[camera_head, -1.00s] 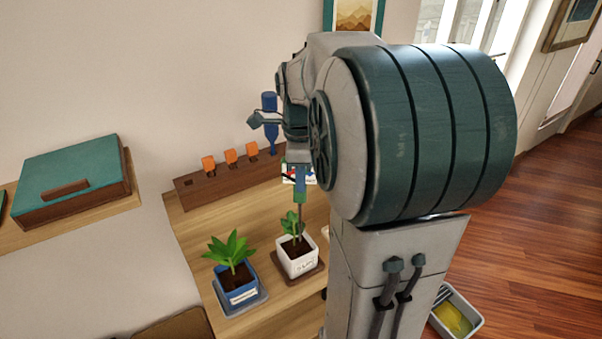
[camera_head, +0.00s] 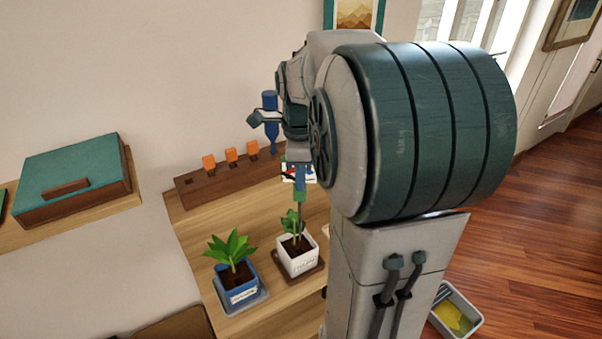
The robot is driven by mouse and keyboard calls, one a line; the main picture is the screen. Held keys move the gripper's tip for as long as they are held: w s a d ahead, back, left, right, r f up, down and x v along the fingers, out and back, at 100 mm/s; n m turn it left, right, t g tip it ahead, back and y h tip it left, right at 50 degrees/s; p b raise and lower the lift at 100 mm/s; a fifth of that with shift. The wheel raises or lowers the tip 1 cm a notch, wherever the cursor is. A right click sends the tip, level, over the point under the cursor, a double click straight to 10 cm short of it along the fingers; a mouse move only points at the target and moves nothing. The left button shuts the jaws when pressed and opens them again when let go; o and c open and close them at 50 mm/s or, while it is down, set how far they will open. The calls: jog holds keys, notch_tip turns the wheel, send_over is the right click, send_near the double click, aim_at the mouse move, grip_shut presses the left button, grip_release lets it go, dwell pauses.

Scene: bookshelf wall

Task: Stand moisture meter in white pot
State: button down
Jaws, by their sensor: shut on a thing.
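The white pot (camera_head: 297,266) stands on a brown saucer on the wooden shelf, with a small green plant (camera_head: 290,224) in dark soil. The moisture meter (camera_head: 300,178) has a blue and green body and a thin dark probe pointing down. It is upright above the white pot, close to the plant's leaves. My gripper (camera_head: 299,158) is shut on the meter's upper part, partly hidden by my arm. The probe's lower end runs beside the leaves, and I cannot tell whether it touches the soil.
A blue pot (camera_head: 240,295) with a leafy plant stands close on the left. A wooden rack (camera_head: 222,180) with several orange clips lies behind. An upright blue object (camera_head: 270,125) shows near its right end. My arm hides the shelf's right side.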

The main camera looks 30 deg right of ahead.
jog(key=shift+f, duration=0.15)
dwell(0.5)
notch_tip(320, 180, down, 9)
jog(key=b, duration=0.7)
dwell(1.9)
jog(key=c, duration=0.8)
grip_release()
notch_tip(320, 180, up, 9)
jog(key=p, duration=0.7)
